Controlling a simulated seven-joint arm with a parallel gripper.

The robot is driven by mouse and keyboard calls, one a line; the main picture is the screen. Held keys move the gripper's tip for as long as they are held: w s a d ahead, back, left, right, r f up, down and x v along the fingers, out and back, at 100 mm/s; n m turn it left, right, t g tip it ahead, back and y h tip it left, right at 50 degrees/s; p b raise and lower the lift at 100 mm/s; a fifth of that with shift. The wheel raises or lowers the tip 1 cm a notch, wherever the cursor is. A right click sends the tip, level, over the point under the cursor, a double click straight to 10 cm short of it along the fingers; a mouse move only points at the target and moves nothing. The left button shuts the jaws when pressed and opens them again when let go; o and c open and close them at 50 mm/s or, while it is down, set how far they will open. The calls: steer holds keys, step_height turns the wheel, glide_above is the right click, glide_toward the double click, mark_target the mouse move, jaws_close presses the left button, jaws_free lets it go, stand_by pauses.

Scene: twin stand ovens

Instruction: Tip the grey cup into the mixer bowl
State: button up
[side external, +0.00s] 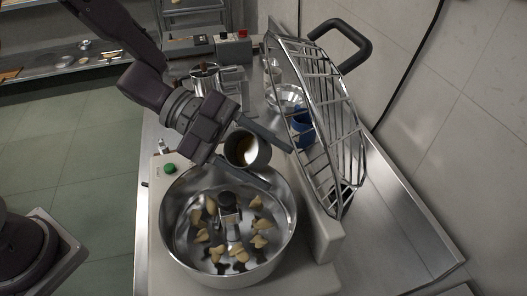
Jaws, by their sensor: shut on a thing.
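The grey cup (255,152) is held tilted, its mouth facing the camera and a brownish content showing inside. My gripper (262,160) is shut on the cup, with one finger on each side of it. The cup is above the far rim of the mixer bowl (173,225). The steel bowl sits below and holds several pale pieces (238,252) around a central hub (228,205). Whether anything is leaving the cup cannot be told.
A raised wire guard (318,110) with a black handle stands just right of the cup. A metal pot (206,78), a blue cup (303,122) and a steel bowl (285,97) are behind. A green button (170,168) is on the mixer body.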

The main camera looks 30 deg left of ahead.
steer(key=shift+f+m+t, duration=0.5)
steer(key=shift+m+t, duration=0.2)
steer(key=shift+m, duration=0.1)
steer(key=m+t, duration=0.1)
steer(key=m+h, duration=0.1)
steer(key=m, duration=0.1)
steer(key=shift+s+r+t, duration=0.15)
steer(key=shift+r+t, duration=0.05)
steer(key=shift+t, duration=0.2)
steer(key=m, duration=0.2)
steer(key=s+r+m+t+h, duration=0.1)
steer(key=shift+r+m+t, duration=0.15)
steer(key=shift+m+t, duration=0.15)
steer(key=shift+m, duration=0.1)
steer(key=m+h, duration=0.1)
steer(key=s+r+m, duration=0.1)
steer(key=m, duration=0.1)
steer(key=shift+t+h, duration=0.3)
steer(key=shift+h, duration=0.1)
steer(key=shift+w, duration=0.1)
